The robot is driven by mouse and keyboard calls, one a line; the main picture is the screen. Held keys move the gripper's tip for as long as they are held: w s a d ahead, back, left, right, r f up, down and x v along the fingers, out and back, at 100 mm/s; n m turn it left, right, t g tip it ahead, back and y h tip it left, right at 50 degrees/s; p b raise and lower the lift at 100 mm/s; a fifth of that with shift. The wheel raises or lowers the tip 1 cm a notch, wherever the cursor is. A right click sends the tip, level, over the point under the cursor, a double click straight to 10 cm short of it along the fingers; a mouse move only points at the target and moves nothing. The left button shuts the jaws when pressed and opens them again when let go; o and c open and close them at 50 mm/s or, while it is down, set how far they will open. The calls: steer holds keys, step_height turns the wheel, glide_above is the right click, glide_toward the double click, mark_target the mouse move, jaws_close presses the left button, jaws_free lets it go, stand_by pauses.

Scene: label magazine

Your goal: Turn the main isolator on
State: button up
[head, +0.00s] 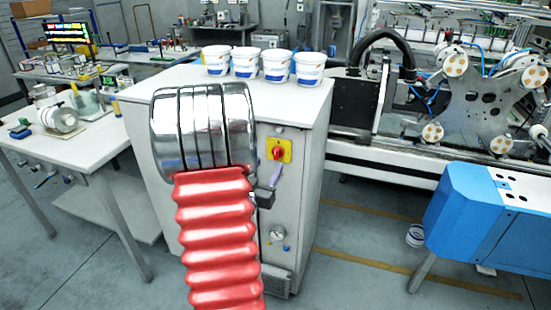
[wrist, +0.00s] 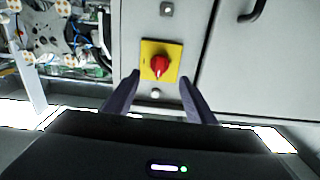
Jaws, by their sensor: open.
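The main isolator is a red rotary knob (head: 278,153) on a square yellow plate (head: 288,145), on the front of a grey-white cabinet (head: 305,170). In the wrist view the knob (wrist: 159,67) lies between my fingertips in the picture, with a pale mark pointing roughly down; this view looks upside down against the head view. My gripper (wrist: 160,76) is open and empty, its two dark fingers either side of the yellow plate (wrist: 147,49). Whether they touch anything, I cannot tell.
Several white tubs (head: 278,66) stand on top. A blue unit (head: 475,215) is at the right; open floor (head: 365,230) lies between.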

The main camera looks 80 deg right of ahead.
mark_target(275, 155)
steer(key=d, duration=0.7)
steer(key=shift+s+d, duration=0.25)
steer(key=shift+s, duration=0.15)
steer(key=shift+c, duration=0.3)
steer(key=c, duration=0.9)
steer(key=shift+a, duration=0.35)
steer(key=shift+c, duration=0.3)
steer(key=shift+d, duration=0.25)
